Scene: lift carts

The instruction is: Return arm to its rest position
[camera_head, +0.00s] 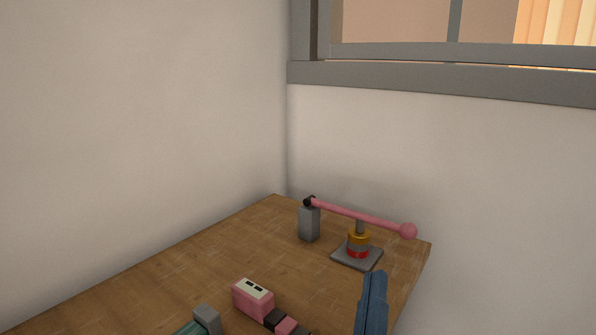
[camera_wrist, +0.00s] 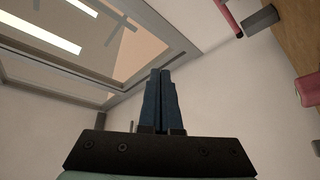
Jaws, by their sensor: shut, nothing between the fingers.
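My gripper (camera_head: 373,287) shows as blue fingers at the lower right of the head view, in front of the table's right edge. In the wrist view my gripper (camera_wrist: 161,72) has its two blue fingers together, with nothing between them. It points toward the wall and window and touches nothing that I can see.
A wooden table (camera_head: 190,270) stands in the wall corner. On it a pink lever (camera_head: 360,216) runs from a grey post (camera_head: 309,223) over a red and yellow cylinder (camera_head: 357,246) on a grey plate. A grey-framed window (camera_head: 440,80) is above.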

